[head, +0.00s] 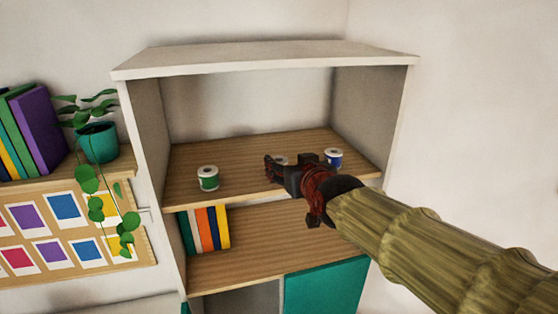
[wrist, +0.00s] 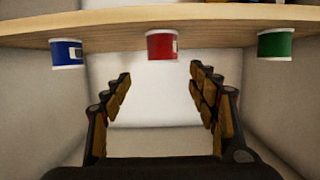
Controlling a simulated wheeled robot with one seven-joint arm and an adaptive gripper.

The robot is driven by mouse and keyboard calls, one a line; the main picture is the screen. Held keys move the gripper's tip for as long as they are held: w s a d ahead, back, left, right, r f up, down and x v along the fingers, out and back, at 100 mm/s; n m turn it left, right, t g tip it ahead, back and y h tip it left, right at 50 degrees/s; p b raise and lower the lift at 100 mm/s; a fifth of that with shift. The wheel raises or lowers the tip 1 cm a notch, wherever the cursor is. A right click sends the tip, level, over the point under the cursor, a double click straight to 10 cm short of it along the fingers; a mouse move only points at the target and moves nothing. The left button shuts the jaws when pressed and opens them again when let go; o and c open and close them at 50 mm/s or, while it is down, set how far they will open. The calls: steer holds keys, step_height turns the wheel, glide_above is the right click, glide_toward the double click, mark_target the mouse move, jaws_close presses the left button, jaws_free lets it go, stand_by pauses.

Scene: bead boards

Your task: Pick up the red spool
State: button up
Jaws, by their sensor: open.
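The red spool (wrist: 162,45) sits on the wooden shelf, between a blue spool (wrist: 67,53) and a green spool (wrist: 275,43); the wrist view is upside down. In the head view only the pale top of the middle spool (head: 280,159) shows, the rest hidden behind my gripper (head: 270,167). The green spool (head: 208,178) stands to its left and the blue spool (head: 334,158) to its right. In the wrist view my gripper (wrist: 160,75) is open, its fingers spread to either side of the red spool's line, with nothing between them.
The upper shelf board (head: 240,178) is bounded by side walls and a top panel (head: 265,58). Several books (head: 204,230) stand on the shelf below, above a teal door (head: 325,287). A potted plant (head: 98,142) stands left of the cabinet. The shelf between the spools is bare.

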mark_target(278, 159)
steer(key=shift+x, duration=1.1)
steer(key=shift+a+f+p+x, duration=0.15)
steer(key=shift+p+x, duration=0.4)
steer(key=shift+x, duration=0.75)
steer(key=shift+a+f+p+x, duration=0.15)
steer(key=shift+p+x, duration=0.4)
steer(key=shift+x, duration=0.75)
steer(key=shift+s+d, duration=0.1)
steer(key=shift+s, duration=0.1)
steer(key=c, duration=0.3)
steer(key=c, duration=1)
